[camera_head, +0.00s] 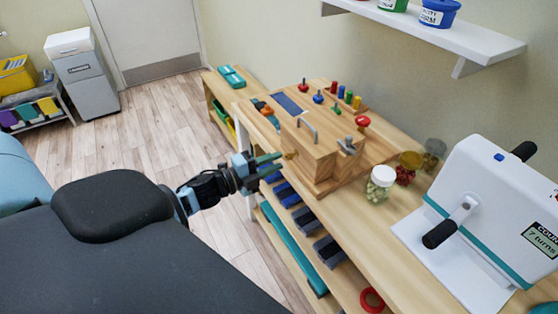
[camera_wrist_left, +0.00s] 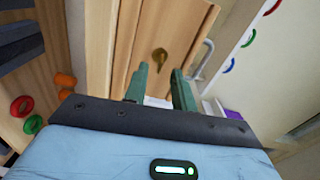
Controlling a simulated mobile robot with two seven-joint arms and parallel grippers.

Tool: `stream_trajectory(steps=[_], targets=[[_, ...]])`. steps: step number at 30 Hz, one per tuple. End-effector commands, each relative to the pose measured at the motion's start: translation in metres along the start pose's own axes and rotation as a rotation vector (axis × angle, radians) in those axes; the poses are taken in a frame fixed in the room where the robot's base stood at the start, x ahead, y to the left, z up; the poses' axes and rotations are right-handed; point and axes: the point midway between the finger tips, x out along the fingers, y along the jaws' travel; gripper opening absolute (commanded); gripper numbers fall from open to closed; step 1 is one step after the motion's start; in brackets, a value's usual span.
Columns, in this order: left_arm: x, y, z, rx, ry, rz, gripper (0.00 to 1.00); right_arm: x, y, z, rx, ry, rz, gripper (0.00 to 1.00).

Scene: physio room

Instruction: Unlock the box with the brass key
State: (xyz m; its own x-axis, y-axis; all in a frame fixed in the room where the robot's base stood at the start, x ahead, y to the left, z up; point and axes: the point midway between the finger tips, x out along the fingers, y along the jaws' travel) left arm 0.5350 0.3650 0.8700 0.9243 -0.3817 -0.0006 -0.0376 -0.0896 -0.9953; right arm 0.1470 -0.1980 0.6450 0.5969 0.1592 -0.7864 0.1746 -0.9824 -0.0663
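The wooden box (camera_head: 315,160) stands on the long wooden table, with a metal handle on top and metal hardware at its right. The brass key (camera_wrist_left: 159,57) shows against the box's wooden face in the left wrist view. In the head view it is a small brass spot (camera_head: 290,154) on the side facing my left gripper. My left gripper (camera_head: 272,166) is open, with its green fingers pointing at that face. In the wrist view the key lies beyond and between the fingertips (camera_wrist_left: 158,78), apart from them. How deep the key sits is hidden. My right gripper is not in view.
Right of the box stand a lidded jar (camera_head: 380,184), smaller jars and a white crank device (camera_head: 490,215). Coloured pegs and knobs (camera_head: 345,97) are behind the box. A lower shelf holds dark blocks (camera_head: 328,250). A wall shelf (camera_head: 440,32) hangs above. Floor is open at left.

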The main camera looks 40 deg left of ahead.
Motion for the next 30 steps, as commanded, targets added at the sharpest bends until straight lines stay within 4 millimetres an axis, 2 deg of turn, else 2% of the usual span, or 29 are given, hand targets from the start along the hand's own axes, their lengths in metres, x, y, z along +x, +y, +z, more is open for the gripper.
stream_trajectory(steps=[6, 12, 30], targets=[[-0.032, 0.002, -0.001, 0.0, 0.002, 0.004, 0.26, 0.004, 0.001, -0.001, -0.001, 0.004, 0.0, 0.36], [-0.05, 0.002, 0.0, -0.001, 0.001, 0.002, 0.26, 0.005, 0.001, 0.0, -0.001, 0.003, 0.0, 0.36], [-0.055, 0.0, -0.001, 0.0, 0.001, 0.0, 0.26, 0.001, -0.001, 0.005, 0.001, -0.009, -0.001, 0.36]])
